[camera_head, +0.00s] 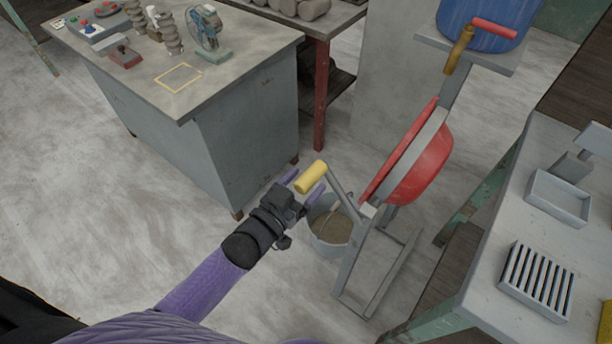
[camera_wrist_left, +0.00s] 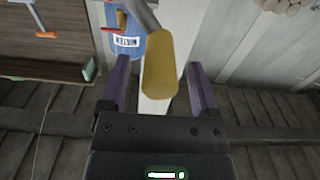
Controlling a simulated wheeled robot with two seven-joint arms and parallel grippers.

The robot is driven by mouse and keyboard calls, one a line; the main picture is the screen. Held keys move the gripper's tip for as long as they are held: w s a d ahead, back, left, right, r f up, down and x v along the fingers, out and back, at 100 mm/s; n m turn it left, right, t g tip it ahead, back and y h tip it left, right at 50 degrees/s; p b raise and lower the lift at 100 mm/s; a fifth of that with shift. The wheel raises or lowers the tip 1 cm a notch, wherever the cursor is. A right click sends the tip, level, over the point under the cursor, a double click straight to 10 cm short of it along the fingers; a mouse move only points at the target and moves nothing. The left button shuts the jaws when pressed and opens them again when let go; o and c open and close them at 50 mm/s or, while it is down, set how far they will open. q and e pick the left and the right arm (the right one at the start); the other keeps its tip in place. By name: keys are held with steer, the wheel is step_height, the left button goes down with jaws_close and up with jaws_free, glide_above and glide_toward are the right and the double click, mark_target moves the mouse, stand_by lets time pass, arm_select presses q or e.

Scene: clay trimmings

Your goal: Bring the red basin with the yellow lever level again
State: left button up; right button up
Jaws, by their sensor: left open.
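The red basin (camera_head: 424,168) is tilted steeply on its grey metal stand (camera_head: 378,262). Its yellow lever (camera_head: 311,177) ends in a thick yellow grip at the end of a grey bar. My left gripper (camera_head: 308,187) is open, with its purple fingers on either side of the yellow grip. In the left wrist view the yellow grip (camera_wrist_left: 160,66) stands between the two fingers, with a gap visible at each side. I cannot tell whether a finger touches it. My right gripper is not in view.
A bucket (camera_head: 331,228) stands on the floor beside the stand. A blue container with a red-handled lever (camera_head: 494,28) is behind the basin. A grey workbench (camera_head: 200,100) is at left, and a table (camera_head: 530,240) with trays is at right. Floor at lower left is clear.

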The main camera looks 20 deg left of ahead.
arm_select(q)
steer(key=shift+x, duration=1.05)
steer(key=shift+s, duration=0.1)
jaws_close()
stand_by(0.5)
